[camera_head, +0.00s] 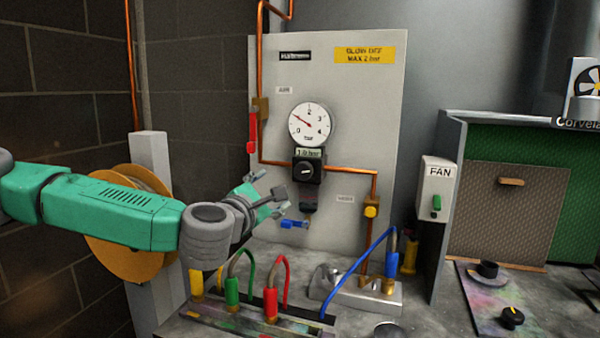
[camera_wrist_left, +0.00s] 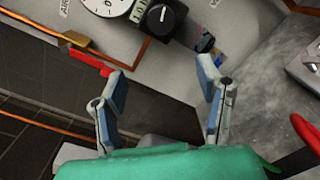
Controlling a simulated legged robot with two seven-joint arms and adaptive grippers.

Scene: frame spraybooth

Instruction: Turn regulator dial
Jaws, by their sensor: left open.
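The regulator dial is a black round knob (camera_head: 307,171) with a white mark, on the grey panel below a round white gauge (camera_head: 309,124). The gauge's red needle points to the upper left, near 1. The knob (camera_wrist_left: 160,18) also shows at the top of the left wrist view, beyond the fingertips. My left gripper (camera_head: 281,200) is in front of the panel, lower left of the knob and apart from it. In the left wrist view its two fingers (camera_wrist_left: 164,88) are spread with nothing between them. My right gripper is not in view.
Copper pipes run along the panel (camera_head: 350,212), with a red lever (camera_head: 252,133) on the left and a yellow fitting (camera_head: 371,209) on the right. A blue part (camera_head: 294,224) hangs below the knob. Coloured hoses rise from the bench. A FAN switch box (camera_head: 436,187) stands at right.

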